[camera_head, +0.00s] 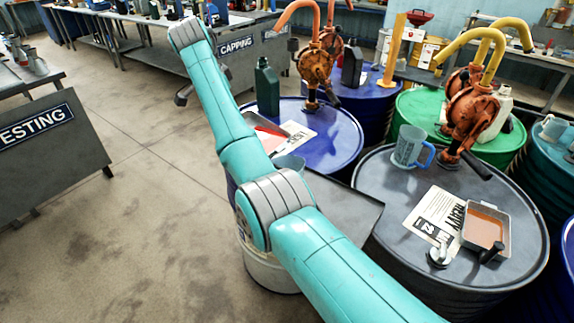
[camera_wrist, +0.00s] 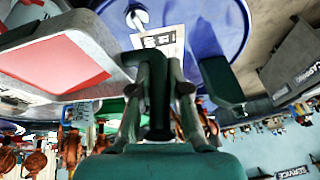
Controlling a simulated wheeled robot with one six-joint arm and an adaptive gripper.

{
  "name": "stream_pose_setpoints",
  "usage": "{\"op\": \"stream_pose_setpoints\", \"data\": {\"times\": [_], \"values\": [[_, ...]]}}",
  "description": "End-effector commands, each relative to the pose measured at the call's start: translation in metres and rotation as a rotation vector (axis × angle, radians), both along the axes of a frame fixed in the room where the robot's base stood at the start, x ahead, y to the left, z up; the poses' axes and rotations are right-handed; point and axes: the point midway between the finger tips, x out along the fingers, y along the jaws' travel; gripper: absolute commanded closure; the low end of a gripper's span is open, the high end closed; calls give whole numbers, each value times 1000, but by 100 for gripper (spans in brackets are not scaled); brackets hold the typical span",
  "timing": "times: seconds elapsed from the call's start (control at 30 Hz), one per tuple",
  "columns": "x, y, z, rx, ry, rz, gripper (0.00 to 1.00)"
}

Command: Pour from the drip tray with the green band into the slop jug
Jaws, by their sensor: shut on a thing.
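My gripper (camera_wrist: 152,90) is shut on the dark handle (camera_wrist: 156,68) of a grey tray (camera_wrist: 52,42) with a red surface inside, close to the wrist camera. No clear green band can be made out on it. In the head view, a grey tray with red in it (camera_head: 261,141) shows behind my arm, over the blue drum; my gripper is hidden there. A clear bluish jug (camera_head: 291,164) is partly hidden by my arm. Another clear jug with a blue handle (camera_head: 408,147) stands on the grey drum. I cannot tell which is the slop jug.
A second tray (camera_head: 486,226) with brownish liquid sits on the grey drum (camera_head: 375,190), beside a printed card (camera_head: 432,215) and a small metal piece (camera_head: 438,258). A dark green bottle (camera_head: 267,88) stands on the blue drum (camera_head: 340,143). Orange pumps (camera_head: 317,67) rise behind.

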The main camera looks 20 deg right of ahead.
Motion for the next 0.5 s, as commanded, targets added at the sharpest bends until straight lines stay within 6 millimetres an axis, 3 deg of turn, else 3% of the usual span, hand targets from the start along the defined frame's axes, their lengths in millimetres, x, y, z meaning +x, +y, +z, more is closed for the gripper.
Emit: {"op": "stream_pose_setpoints", "data": {"times": [0.5], "values": [[-7,-5,20,60,-84,-1,100]]}}
